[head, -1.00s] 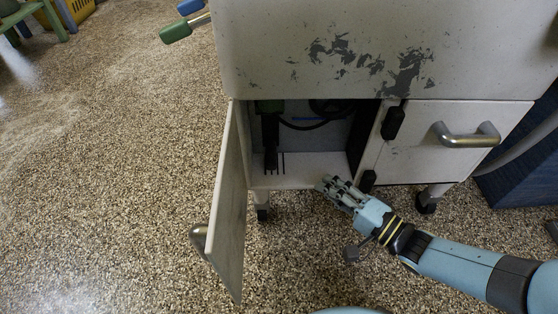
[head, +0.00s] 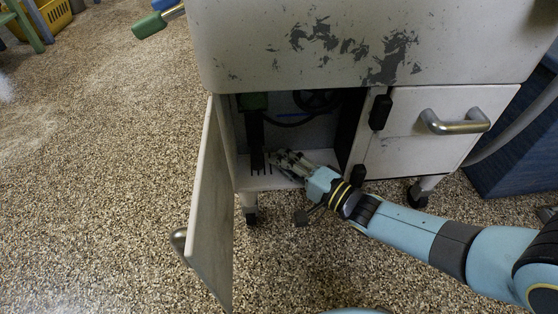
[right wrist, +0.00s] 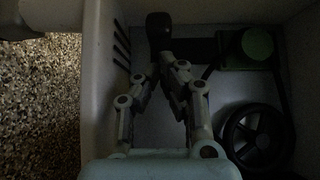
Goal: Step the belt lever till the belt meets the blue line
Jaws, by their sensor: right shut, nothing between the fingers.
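The belt lever, a dark upright bar (head: 256,140), stands at the left inside the open washer compartment. Its black knob (right wrist: 159,30) shows just beyond my fingertips in the right wrist view. My right gripper (head: 284,158) is inside the compartment opening, right of the lever's lower end. It is shut and empty, and I cannot tell whether it touches the knob. The black belt (head: 294,124) sags below a short blue line (head: 290,114); a gap seems to show between them. A dark wheel (head: 316,98) is at the upper right, also in the wrist view (right wrist: 256,137). My left gripper is out of view.
The open door (head: 212,205) stands left of the opening. A closed panel with a metal handle (head: 455,122) is at the right. A green motor-like part (right wrist: 257,43) sits inside. The compartment's dark slots (right wrist: 121,46) line one wall. The speckled floor in front is clear.

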